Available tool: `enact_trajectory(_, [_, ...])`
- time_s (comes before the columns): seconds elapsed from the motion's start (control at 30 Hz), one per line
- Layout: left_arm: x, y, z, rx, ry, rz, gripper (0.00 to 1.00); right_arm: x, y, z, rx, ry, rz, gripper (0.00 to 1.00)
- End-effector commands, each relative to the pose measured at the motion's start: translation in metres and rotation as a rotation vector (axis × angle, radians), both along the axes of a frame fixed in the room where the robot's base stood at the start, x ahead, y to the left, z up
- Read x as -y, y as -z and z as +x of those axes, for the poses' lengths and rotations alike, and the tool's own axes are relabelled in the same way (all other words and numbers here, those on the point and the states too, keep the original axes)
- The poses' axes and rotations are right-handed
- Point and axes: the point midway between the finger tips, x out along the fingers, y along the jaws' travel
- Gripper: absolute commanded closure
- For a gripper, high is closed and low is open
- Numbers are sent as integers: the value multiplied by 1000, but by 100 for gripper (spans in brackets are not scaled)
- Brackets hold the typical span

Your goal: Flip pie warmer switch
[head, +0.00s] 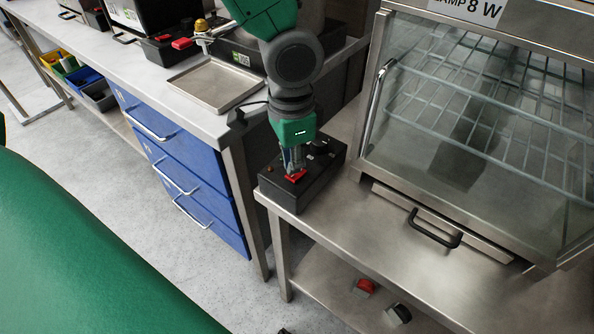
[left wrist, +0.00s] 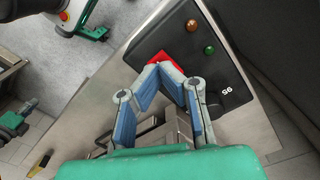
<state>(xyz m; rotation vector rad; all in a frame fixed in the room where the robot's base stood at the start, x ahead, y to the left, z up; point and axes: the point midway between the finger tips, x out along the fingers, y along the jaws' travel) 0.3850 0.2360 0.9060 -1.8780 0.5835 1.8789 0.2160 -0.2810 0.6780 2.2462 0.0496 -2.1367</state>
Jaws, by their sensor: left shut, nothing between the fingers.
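The pie warmer (head: 480,110) is a steel and glass cabinet with wire shelves at the right of the head view. A black switch box (head: 325,165) with a red switch (head: 297,175) sits on the steel bench to its left. My left gripper (head: 292,170) points down at the red switch, shut and empty. In the left wrist view, the fingertips (left wrist: 160,68) are over the red switch (left wrist: 165,60) and partly hide it. Whether they touch it, and the switch's position, I cannot tell.
A steel tray (head: 214,86) lies on the counter above blue drawers (head: 165,160). A black handle (head: 434,229) sticks out below the warmer's glass. Red and black items (head: 365,287) lie on the bench's lower shelf. The bench front is clear.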

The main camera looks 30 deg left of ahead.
Motion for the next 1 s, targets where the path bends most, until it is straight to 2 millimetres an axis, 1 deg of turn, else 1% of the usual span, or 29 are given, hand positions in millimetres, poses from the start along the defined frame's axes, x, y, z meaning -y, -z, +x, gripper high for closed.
enact_trajectory(1.0, [0, 16, 0, -1, 0, 1, 100, 0, 9, 0, 0, 0, 0, 100])
